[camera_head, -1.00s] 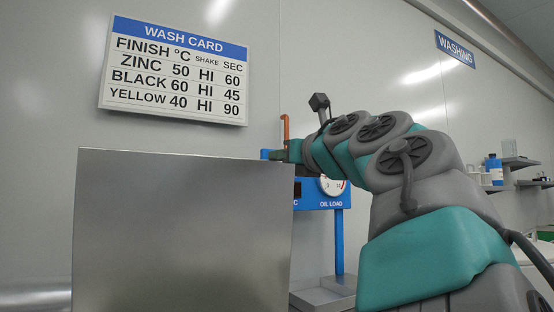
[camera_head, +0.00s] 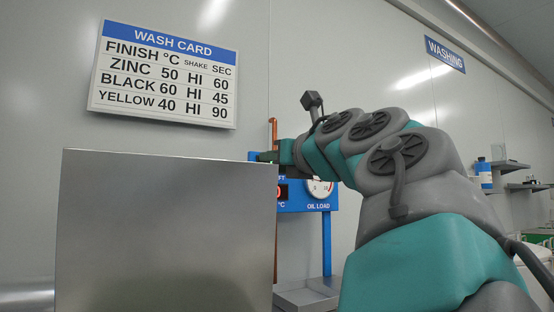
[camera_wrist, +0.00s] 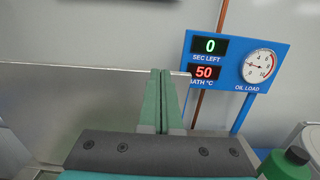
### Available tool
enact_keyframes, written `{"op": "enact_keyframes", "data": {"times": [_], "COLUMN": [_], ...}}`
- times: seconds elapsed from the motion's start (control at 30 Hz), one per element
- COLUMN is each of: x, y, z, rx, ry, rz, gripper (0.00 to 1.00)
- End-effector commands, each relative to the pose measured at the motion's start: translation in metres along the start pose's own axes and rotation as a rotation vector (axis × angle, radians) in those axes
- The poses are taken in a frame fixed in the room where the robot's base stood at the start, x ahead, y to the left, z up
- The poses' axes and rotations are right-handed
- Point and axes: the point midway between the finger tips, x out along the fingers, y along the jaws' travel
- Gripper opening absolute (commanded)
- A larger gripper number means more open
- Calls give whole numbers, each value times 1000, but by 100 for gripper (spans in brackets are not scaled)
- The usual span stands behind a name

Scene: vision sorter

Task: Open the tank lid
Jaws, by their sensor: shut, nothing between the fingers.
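A flat grey metal panel (camera_head: 165,235), which looks like the tank lid standing upright, fills the lower left of the head view. It also shows in the wrist view (camera_wrist: 90,105) behind and left of the fingers. The tank body below it is hidden. My gripper (camera_wrist: 163,72) is shut and empty, its green fingers pressed together at the panel's upper right part. In the head view the gripper (camera_head: 264,157) is at the panel's top right corner. I cannot tell whether the fingers touch the panel.
A blue display stand (camera_wrist: 238,72) reads 0 seconds left and bath 50 °C, with an oil load gauge. A copper pipe (camera_head: 274,135) runs up behind it. A grey metal tray (camera_head: 305,294) is below the stand. A green-capped bottle (camera_wrist: 287,165) is at the wrist view's lower right.

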Motion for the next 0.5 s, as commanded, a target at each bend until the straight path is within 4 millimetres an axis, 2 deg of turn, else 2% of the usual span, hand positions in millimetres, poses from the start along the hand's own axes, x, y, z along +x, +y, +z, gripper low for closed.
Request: {"op": "enact_keyframes", "data": {"times": [0.2, 0.5], "x": [-29, -63], "y": [-1, -1], "z": [31, 65], "rx": [-3, -3], "ry": [-4, -3], "rz": [-2, -2], "gripper": [0, 0]}}
